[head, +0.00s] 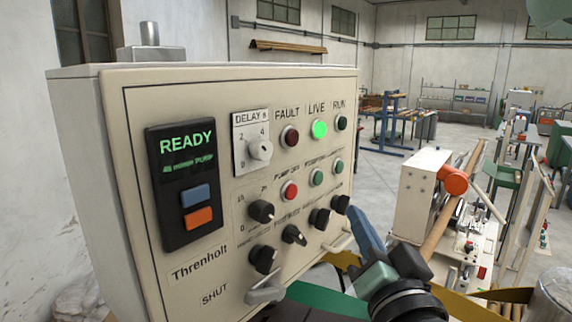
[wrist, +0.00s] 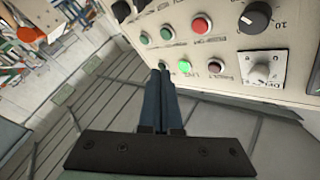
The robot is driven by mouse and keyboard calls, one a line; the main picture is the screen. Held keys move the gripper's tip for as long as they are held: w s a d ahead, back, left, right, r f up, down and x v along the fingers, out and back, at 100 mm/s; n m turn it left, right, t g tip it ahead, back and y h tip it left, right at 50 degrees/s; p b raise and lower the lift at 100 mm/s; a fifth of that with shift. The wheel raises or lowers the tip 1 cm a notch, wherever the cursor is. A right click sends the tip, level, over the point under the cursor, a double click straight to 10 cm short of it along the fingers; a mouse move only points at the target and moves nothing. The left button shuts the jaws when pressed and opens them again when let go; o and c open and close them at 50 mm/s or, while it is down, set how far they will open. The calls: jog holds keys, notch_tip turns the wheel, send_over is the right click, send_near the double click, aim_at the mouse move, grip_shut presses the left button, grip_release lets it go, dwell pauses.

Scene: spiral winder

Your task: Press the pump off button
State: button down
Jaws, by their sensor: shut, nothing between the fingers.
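The red button (head: 289,191) is in the second row of the cream control panel (head: 215,90), under a small blurred label that seems to read PUMP OFF. In the wrist view the same red button (wrist: 201,25) is near the top, in full sight. My gripper (head: 358,215) is at the panel's right side in the head view, its dark blue fingers together and empty. In the wrist view the closed fingertips (wrist: 160,72) appear just below the RUN lamp (wrist: 165,61), left of and below the red button. I see no contact with the red button.
Two green buttons (head: 316,177) (head: 338,166) sit right of the red one. Above are the FAULT lamp (head: 290,137), lit green LIVE lamp (head: 319,129) and a white delay knob (head: 261,150). Black knobs (head: 262,211) lie below. A display (head: 188,160) reads READY.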

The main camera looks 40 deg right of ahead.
aim_at(291, 192)
jog(key=w, duration=0.8)
jog(key=shift+a, duration=0.25)
dwell(0.4)
jog(key=shift+w, duration=0.25)
dwell(1.7)
jog(key=shift+w, duration=0.25)
jog(key=shift+w, duration=0.3)
dwell(0.5)
jog(key=shift+s, duration=0.1)
jog(key=shift+s+p, duration=0.3)
jog(key=shift+s, duration=0.35)
